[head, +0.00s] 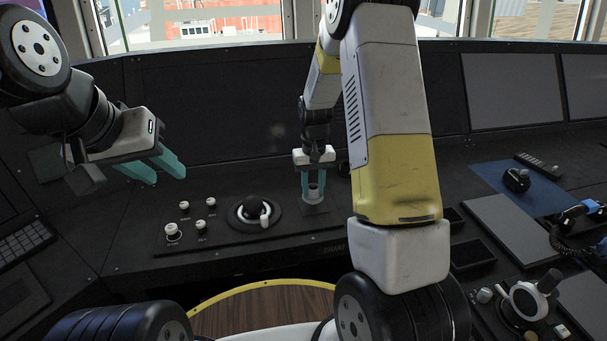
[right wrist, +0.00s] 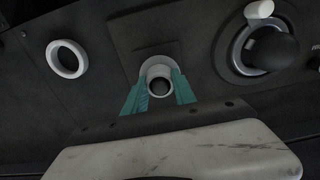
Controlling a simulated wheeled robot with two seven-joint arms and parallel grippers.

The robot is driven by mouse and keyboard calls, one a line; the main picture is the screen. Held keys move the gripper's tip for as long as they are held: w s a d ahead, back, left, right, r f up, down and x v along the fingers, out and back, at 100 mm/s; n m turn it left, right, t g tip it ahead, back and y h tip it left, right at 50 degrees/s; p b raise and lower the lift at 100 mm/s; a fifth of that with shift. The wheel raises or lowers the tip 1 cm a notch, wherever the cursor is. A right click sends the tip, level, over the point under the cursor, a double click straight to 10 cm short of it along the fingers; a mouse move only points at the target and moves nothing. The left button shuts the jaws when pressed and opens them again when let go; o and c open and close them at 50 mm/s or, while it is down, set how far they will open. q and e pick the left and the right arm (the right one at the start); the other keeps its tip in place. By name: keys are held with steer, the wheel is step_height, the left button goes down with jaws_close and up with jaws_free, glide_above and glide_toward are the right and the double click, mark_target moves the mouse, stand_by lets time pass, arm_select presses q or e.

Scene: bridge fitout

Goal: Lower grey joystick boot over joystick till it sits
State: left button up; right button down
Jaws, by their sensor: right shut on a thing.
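The grey joystick boot (right wrist: 151,69) is a short light-grey tube with a dark round opening, between the teal fingers of my right gripper (right wrist: 159,88). In the head view my right gripper (head: 313,186) points down and is shut on the boot (head: 313,194), over a dark square plate (head: 322,209) on the console. A wider grey round rim shows behind the tube in the right wrist view. The joystick is not distinct; I cannot tell whether the boot touches the plate. My left gripper (head: 167,178) is open and empty, above the console's left part.
A trackball unit (head: 252,212) with a white lever lies left of the plate, with several white knobs (head: 185,205) further left. A white ring (right wrist: 67,58) lies on the console in the right wrist view. Dark screens (head: 508,92) and a blue mat (head: 500,178) are right.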

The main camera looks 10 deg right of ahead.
mark_target(313, 204)
steer(key=shift+f, duration=0.2)
steer(key=shift+f, duration=1.5)
steer(key=c, duration=0.9)
jaws_free()
steer(key=shift+r, duration=3.95)
